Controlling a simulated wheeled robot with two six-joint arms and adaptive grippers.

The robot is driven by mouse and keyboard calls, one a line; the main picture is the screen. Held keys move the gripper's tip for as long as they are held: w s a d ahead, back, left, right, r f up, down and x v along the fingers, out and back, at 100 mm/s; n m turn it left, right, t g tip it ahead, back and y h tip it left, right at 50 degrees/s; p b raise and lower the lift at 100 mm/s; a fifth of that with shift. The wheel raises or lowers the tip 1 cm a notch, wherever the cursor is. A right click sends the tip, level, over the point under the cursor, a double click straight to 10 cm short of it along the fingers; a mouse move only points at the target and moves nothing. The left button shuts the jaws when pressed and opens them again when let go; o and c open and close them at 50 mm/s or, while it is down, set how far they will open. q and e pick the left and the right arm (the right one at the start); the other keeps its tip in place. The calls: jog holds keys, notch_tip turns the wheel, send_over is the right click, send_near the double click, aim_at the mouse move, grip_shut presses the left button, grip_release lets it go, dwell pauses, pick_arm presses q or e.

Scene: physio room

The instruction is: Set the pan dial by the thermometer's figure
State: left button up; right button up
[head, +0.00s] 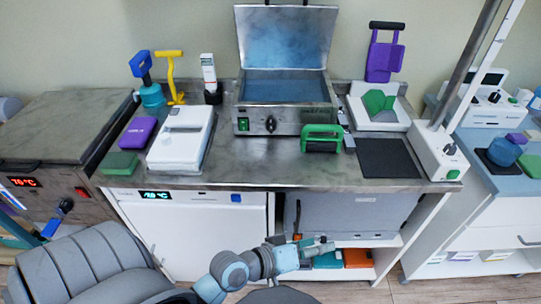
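The steel pan (285,88) stands at the back middle of the worktop in the head view, its lid raised and water-like blue inside. Its black pan dial (271,124) is on the front panel, beside a green switch (243,124); the dial's setting is too small to read. A white upright device with a small screen (209,72), possibly the thermometer, stands left of the pan; its figure is unreadable. My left gripper (326,246) is low in front of the bench, well below the dial and touching neither; its finger opening is unclear. My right gripper is out of view.
A green-handled block (322,138) stands right of the dial, near a dark mat (388,158). A white flat device (181,138) lies left. The worktop's front middle is clear.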

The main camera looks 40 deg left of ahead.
aim_at(270, 130)
pick_arm(q)
jog(key=w+a+r+n+t+y, duration=0.1)
jog(key=w+a+r+n+t, duration=0.1)
jog(key=w+r+n+t, duration=0.3)
jog(key=w+a+r+n+t+y, duration=0.1)
jog(key=a+r+n+t, duration=0.1)
jog(key=r+n, duration=0.45)
jog(key=a+n+g+y, duration=0.1)
jog(key=a+n+y, duration=0.3)
jog(key=n, duration=0.3)
jog(key=a+f+n+g+y, duration=0.1)
jog(key=a+n+y, duration=0.4)
jog(key=n, duration=0.3)
jog(key=a+f+n+g+y, duration=0.1)
jog(key=a+n+y, duration=0.3)
jog(key=a+n, duration=0.3)
jog(key=shift+w+n+g+y, duration=0.3)
jog(key=shift+w+n+y, duration=0.05)
jog(key=shift+w+y, duration=0.05)
jog(key=x, duration=0.4)
jog(key=b+x, duration=0.1)
jog(key=x, duration=0.8)
jog(key=shift+a+f+b, duration=0.2)
jog(key=shift+f+b, duration=0.15)
jog(key=shift+w+a+r, duration=0.1)
jog(key=shift+w+a, duration=0.2)
jog(key=shift+w, duration=0.15)
jog(key=shift+c, duration=0.6)
